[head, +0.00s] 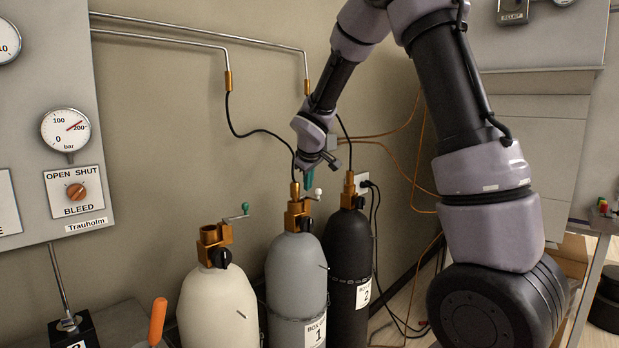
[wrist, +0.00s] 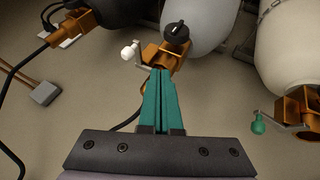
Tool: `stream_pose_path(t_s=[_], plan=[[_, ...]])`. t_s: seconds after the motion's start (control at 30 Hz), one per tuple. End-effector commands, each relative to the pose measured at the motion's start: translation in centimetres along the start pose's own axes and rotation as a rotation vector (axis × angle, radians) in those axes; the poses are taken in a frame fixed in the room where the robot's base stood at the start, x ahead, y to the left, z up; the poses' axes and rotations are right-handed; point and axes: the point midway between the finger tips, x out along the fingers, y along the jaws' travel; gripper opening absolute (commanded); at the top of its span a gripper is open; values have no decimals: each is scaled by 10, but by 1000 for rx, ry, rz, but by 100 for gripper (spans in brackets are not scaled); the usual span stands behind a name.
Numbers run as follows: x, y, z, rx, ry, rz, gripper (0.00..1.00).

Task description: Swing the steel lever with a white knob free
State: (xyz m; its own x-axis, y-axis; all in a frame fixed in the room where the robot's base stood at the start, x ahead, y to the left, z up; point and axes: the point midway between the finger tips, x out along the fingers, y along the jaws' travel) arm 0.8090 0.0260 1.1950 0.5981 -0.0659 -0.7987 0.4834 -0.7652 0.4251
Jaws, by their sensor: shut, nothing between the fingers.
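The steel lever with a white knob (head: 317,193) is on the brass valve block (head: 298,211) of the grey cylinder (head: 293,268), labelled 1. In the wrist view its white knob (wrist: 129,53) is left of the brass block (wrist: 163,58), joined by a short steel arm. My gripper (head: 308,186) is over this valve, close to the knob. Its teal fingers are shut and empty (wrist: 160,72). In the wrist view the tips overlap the block's near edge, right of the knob. I cannot tell whether they touch the block.
A cream cylinder (head: 217,303) stands left, with a teal-knobbed lever (head: 245,207). A black cylinder (head: 349,250), labelled 2, stands right. A black hose (head: 260,132) runs down to the grey cylinder's valve. The wall is close behind. An orange handle (head: 157,322) stands at front left.

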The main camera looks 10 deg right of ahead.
Motion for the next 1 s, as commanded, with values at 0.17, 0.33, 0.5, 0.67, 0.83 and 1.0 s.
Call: stream_pose_path(t_s=[0.17,0.33,0.5,0.67,0.83,1.0], plan=[[42,0,1,-1,-5,0,0],[56,18,1,5,-1,2,0],[63,30,0,2,0,1,0],[66,35,0,0,0,0,0],[66,36,0,0,0,0,0],[66,36,0,0,0,0,0]])
